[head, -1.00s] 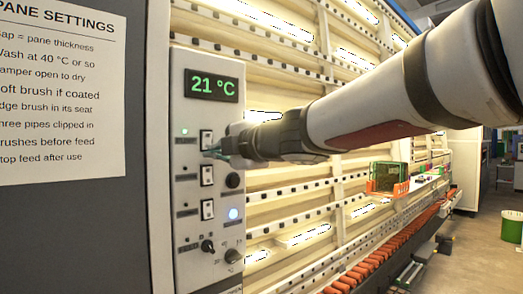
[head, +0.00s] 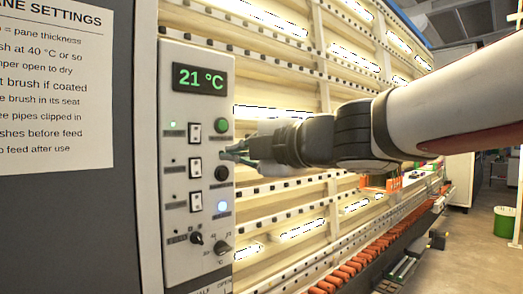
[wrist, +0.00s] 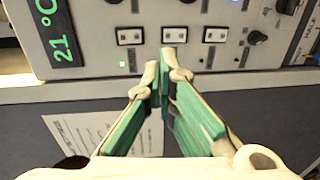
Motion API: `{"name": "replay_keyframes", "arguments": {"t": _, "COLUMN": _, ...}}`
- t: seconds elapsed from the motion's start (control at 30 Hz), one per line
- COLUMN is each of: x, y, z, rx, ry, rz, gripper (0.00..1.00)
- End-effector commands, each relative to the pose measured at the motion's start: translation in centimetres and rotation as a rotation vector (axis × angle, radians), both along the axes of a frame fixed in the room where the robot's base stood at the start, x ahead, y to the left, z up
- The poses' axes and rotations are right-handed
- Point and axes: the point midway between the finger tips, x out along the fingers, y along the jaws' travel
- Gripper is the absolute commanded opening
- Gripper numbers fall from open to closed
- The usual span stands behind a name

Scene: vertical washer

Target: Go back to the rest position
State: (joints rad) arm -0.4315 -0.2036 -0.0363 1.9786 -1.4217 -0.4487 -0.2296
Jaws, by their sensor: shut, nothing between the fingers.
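My gripper (head: 230,155) is shut and empty, in front of the right edge of the control panel (head: 180,100) in the head view. The wrist view shows the shut green-padded fingers (wrist: 163,68), their tips below the row of rocker switches in the picture, seemingly apart from them. The panel carries a display (head: 200,78) reading 21 °C, a lit green lamp (head: 173,125), rocker switches (head: 195,167), a green button (head: 221,126), a black button (head: 222,173) and a blue-lit button (head: 222,207). Two black knobs (head: 196,238) sit at the bottom.
A pane settings sheet (head: 55,90) hangs on the dark cabinet at left. Behind my arm stands the washer's lit frame (head: 300,200), with orange rollers (head: 350,270) along its foot. An orange item (head: 375,183) sits farther along. Open floor (head: 470,245) lies at right.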

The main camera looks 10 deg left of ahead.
Motion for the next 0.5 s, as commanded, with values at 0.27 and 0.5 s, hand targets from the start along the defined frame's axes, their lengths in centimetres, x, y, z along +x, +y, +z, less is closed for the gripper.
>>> {"name": "replay_keyframes", "arguments": {"t": 0.27, "x": -0.3, "y": -0.4, "z": -0.1, "rx": 0.001, "ry": 0.001, "rz": 0.000, "gripper": 0.00}}
{"name": "replay_keyframes", "arguments": {"t": 0.5, "x": 0.0, "y": -1.4, "z": 0.0, "rx": 0.023, "ry": 0.015, "rz": -0.041, "gripper": 0.00}}
